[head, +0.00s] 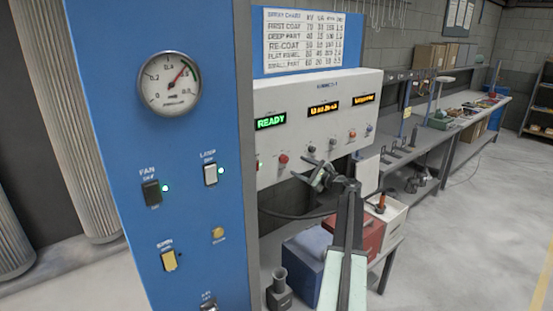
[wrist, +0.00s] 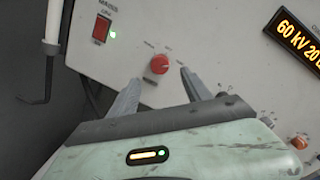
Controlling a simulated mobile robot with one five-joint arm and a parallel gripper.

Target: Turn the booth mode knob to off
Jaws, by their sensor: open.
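A red round knob (wrist: 159,64) sits on the white control panel (wrist: 215,65) in the wrist view, with small labels around it too blurred to read. I cannot tell from its label whether it is the booth mode knob. My gripper (wrist: 159,78) is open, its fingers to the left and right below the knob, with nothing held. In the head view, my gripper (head: 318,174) is in front of the lower part of the white panel (head: 290,97), near a red knob (head: 283,158) and a dark knob (head: 311,149). Whether the fingers touch the panel is unclear.
A lit red switch (wrist: 101,29) is left of the knob; an orange knob (wrist: 300,142) is at lower right. The blue cabinet (head: 110,110) with gauge (head: 169,83) and switches stands left. Blue (head: 307,255) and red (head: 352,235) boxes stand below the panel.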

